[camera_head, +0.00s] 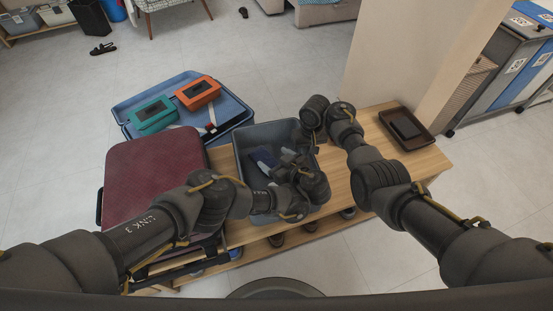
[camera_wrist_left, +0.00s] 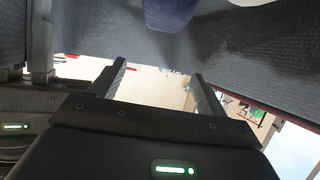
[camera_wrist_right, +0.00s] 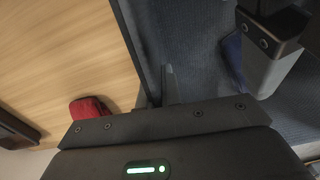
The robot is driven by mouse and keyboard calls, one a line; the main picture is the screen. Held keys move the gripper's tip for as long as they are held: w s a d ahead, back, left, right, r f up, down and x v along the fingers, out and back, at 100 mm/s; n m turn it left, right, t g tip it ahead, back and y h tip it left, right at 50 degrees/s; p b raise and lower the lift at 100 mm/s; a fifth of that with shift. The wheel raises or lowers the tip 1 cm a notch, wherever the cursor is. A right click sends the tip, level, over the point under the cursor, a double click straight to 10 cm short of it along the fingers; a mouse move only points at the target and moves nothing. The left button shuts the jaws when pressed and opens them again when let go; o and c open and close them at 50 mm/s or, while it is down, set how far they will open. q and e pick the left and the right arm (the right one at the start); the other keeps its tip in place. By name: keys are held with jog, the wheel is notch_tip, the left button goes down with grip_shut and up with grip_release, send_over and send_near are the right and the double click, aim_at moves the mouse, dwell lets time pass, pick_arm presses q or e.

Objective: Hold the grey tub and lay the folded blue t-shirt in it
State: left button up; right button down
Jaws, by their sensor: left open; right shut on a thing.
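The grey tub (camera_head: 243,141) stands on the wooden bench, and its textured wall also shows in the right wrist view (camera_wrist_right: 200,35). The dark blue t-shirt (camera_head: 262,157) lies low inside the tub, partly hidden by my left arm. Blue cloth shows at the top of the left wrist view (camera_wrist_left: 170,12) and beside the left gripper's finger in the right wrist view (camera_wrist_right: 233,58). My left gripper (camera_wrist_left: 157,82) is open inside the tub, with nothing between its fingers. My right gripper (camera_wrist_right: 158,88) is shut on the tub's right wall. Its fingertips are hidden in the head view.
A burgundy suitcase (camera_head: 150,170) stands left of the tub. Behind it, an open blue suitcase (camera_head: 188,84) holds a teal box (camera_head: 153,115) and an orange box (camera_head: 198,93). A dark tray (camera_head: 406,128) sits on the bench's right end. A red item (camera_wrist_right: 90,108) lies near my right gripper.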

dwell(0.4)
jog(key=c, duration=1.5)
grip_release()
jog(key=shift+r, duration=0.1)
